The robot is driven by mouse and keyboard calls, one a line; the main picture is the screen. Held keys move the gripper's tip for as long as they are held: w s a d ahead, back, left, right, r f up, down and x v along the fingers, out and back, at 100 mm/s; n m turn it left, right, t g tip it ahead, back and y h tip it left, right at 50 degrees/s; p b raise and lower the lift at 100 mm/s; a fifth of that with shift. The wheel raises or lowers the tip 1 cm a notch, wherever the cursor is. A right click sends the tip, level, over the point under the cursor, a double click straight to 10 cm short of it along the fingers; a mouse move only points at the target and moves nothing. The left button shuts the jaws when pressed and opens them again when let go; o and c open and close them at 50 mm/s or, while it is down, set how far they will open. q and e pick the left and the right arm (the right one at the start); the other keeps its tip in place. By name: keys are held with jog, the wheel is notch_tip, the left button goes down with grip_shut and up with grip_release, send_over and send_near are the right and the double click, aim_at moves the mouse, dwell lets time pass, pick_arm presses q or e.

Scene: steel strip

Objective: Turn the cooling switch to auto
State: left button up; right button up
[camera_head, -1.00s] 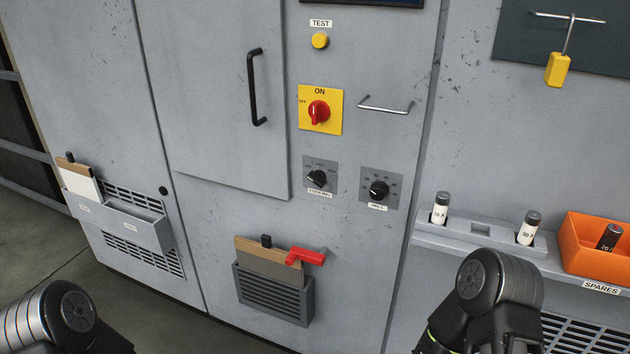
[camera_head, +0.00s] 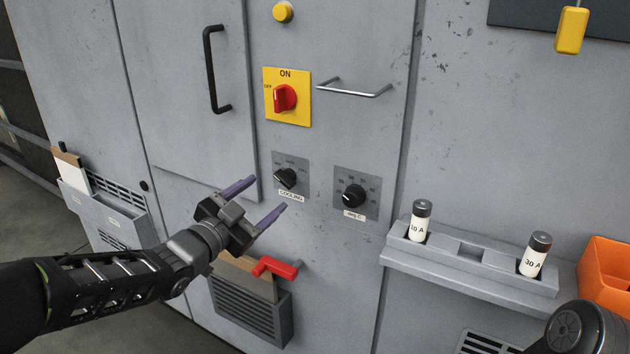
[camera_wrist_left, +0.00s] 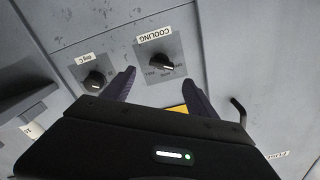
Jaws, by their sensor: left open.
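The cooling switch (camera_head: 286,178) is a black rotary knob on a grey square plate, with a COOLING label below it. It also shows in the left wrist view (camera_wrist_left: 159,62), upside down, beyond and between my fingertips. The small position marks around it are too small to read surely. My left gripper (camera_head: 262,202) is open and empty, with purple fingers, just below and left of the switch and apart from it. My right gripper is out of the picture; only part of my right arm shows at the lower right corner.
A degC knob (camera_head: 354,196) sits right of the switch. Above are a red ON/OFF switch (camera_head: 285,98) on a yellow plate and a steel handle (camera_head: 354,88). A fuse shelf (camera_head: 470,262) juts out at right.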

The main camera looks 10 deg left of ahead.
aim_at(282, 181)
pick_arm(q)
jog(key=shift+s+a, duration=0.15)
jog(key=x, duration=0.7)
jog(key=shift+w, duration=0.35)
jog(key=c, duration=1.4)
